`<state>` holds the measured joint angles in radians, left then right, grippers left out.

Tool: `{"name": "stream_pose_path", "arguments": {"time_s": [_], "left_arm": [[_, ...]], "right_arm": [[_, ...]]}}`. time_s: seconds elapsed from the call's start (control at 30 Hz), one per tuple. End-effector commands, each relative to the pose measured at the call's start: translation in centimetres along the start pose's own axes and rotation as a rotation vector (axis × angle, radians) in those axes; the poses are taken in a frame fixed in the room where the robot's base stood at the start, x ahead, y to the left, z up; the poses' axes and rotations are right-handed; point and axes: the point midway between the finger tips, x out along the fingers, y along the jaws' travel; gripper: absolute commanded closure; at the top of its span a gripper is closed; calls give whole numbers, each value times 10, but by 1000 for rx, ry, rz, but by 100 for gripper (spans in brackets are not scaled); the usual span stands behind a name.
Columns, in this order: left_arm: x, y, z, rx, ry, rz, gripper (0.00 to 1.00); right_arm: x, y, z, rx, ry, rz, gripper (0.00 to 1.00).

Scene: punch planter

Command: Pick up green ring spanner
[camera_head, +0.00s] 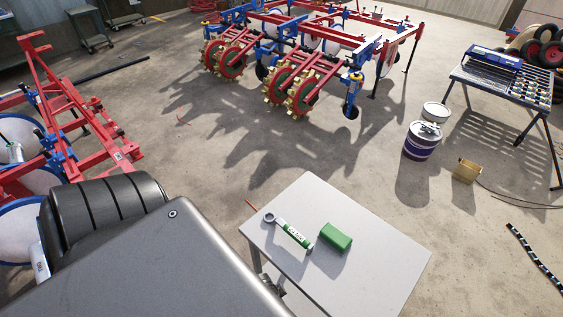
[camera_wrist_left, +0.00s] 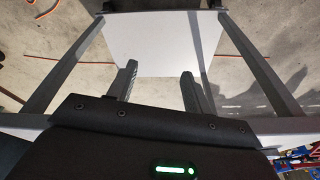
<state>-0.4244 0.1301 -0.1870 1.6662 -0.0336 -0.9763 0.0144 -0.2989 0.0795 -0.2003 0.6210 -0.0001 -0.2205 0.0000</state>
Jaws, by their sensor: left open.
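The green ring spanner (camera_head: 293,233) lies flat on a light grey table (camera_head: 375,275) in the head view. Its metal ring end points up and left, and its handle has a green and white label. My left arm fills the lower left and hides most of my left gripper in that view. In the left wrist view my left gripper (camera_wrist_left: 158,88) is open, with nothing between its two dark fingers. The spanner does not show in the wrist view. My right gripper is not in view.
A green block (camera_head: 335,237) lies just right of the spanner's handle. A pale panel (camera_wrist_left: 165,45) between grey bars lies beyond the fingers in the wrist view. A purple and white bucket (camera_head: 421,141), a cardboard box (camera_head: 467,171) and red-blue machinery (camera_head: 290,60) stand on the floor.

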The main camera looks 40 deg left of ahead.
Motion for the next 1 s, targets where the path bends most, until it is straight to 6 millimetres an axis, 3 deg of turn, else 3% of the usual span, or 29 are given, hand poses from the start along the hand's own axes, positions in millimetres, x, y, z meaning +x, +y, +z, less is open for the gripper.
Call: {"name": "stream_pose_path", "arguments": {"time_s": [0.03, 0.17, 0.3, 0.5, 0.67, 0.77, 1.0], "left_arm": [[-19, -1, -13, 6, 16, -2, 50], [-61, -1, -43, 41, 54, -3, 50], [-109, 3, -100, 199, 154, -5, 50], [-126, 14, -158, 512, 267, -4, 50], [-129, 7, -184, 779, 299, -8, 50], [-129, -12, -191, 953, 276, -17, 50], [-134, -104, -177, 1256, 79, -39, 50]], "right_arm": [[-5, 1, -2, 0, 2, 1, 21], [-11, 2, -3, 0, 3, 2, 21], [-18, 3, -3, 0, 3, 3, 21], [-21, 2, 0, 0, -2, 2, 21], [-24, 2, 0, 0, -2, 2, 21], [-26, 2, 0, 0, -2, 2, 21], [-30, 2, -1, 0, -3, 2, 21]]}}
